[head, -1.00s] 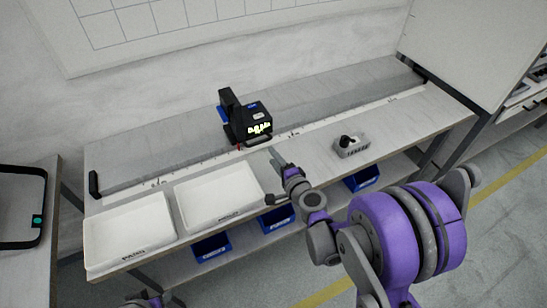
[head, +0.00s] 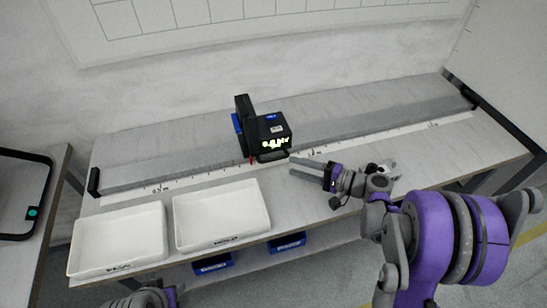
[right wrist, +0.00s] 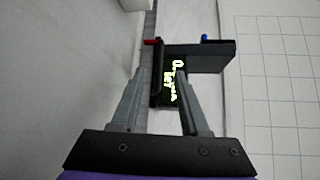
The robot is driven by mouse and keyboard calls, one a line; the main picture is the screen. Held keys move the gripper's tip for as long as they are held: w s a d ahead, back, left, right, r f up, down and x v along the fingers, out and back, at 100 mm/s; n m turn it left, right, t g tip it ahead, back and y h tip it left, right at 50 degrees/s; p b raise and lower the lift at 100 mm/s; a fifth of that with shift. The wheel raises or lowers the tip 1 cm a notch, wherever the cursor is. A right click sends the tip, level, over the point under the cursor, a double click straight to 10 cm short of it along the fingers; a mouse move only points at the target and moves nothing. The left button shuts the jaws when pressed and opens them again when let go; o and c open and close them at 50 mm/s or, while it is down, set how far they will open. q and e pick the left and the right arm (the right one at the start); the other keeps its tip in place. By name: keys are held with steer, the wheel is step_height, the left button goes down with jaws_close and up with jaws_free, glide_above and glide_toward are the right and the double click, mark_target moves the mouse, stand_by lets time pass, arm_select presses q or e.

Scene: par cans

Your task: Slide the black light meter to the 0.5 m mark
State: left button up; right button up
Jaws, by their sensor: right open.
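The black light meter (head: 265,130), with a lit yellow display, a front handle (head: 272,156) and a red pointer, sits on the grey rail (head: 370,120). Its pointer is between the 0.5 m mark (head: 161,190) at left and another mark (head: 312,153) at right. My right gripper (head: 300,166) is open, just right of the handle, fingers pointing left. In the right wrist view the meter (right wrist: 205,57) lies ahead of the open fingers (right wrist: 158,76). The handle bar (right wrist: 157,55) shows between their tips; contact cannot be told. My left gripper is out of view.
Two white trays (head: 122,208) (head: 262,190) stand at the bench front, below the scale strip. Blue bins (head: 212,264) are under the bench. The rail left of the meter is clear.

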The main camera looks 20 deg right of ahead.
mark_target(272, 159)
steer(key=x, duration=0.8)
steer(key=shift+w+a+f, duration=0.1)
steer(key=shift+w+a, duration=0.1)
steer(key=shift+w, duration=0.05)
jaws_close()
stand_by(1.0)
